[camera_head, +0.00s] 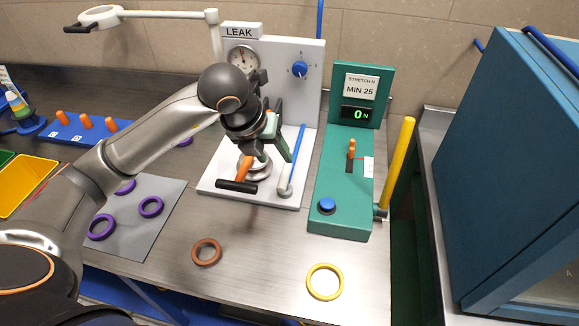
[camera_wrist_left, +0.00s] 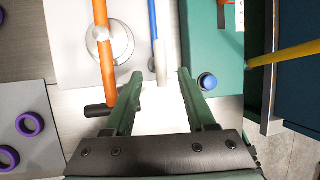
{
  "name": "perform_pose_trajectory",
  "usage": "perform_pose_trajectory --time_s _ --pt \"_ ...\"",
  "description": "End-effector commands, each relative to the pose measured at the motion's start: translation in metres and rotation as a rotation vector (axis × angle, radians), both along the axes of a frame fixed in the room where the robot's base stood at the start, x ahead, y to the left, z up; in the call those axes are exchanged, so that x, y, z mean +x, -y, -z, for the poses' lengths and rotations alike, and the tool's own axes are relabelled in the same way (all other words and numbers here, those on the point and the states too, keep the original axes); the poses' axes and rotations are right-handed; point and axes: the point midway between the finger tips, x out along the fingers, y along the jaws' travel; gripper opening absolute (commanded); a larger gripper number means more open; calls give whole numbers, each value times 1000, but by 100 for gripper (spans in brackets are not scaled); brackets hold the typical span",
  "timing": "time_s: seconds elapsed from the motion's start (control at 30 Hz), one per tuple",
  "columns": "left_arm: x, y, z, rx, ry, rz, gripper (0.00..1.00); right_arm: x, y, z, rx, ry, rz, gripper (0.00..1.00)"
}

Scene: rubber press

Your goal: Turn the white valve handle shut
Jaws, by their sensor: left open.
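The white leak-test station (camera_head: 212,185) has a small white handle (camera_head: 285,189) at the lower end of a blue tube, on the right of its base. In the left wrist view this white handle (camera_wrist_left: 160,65) lies just beyond the fingertips, in line with the gap between them. My left gripper (camera_head: 275,157) is open and points down over the base. Its two green fingers also show in the left wrist view (camera_wrist_left: 160,80), with nothing between them. I cannot tell the exact height of the fingertips over the handle. My right gripper is out of view.
An orange lever (camera_head: 244,168) with a black grip (camera_head: 236,186) stands close left of my gripper. The green stretch tester (camera_head: 340,200) with its yellow lever (camera_head: 400,160) is on the right. A brown ring (camera_head: 206,252) and yellow ring (camera_head: 324,282) lie in front; the bench between is clear.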

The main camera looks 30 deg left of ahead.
Motion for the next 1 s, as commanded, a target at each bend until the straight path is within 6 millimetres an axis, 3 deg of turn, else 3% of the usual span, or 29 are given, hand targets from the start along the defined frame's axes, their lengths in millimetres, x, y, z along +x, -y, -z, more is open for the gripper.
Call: perform_pose_trajectory --time_s 0.3,0.5,0.9,1.0 --pt "27 6 59 -2 -5 -1 56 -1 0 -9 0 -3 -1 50" --pt "38 8 82 -2 -3 0 56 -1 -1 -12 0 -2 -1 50" --pt "41 8 90 0 0 1 56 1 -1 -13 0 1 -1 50" --pt "41 8 90 0 0 1 46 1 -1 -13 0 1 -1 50"
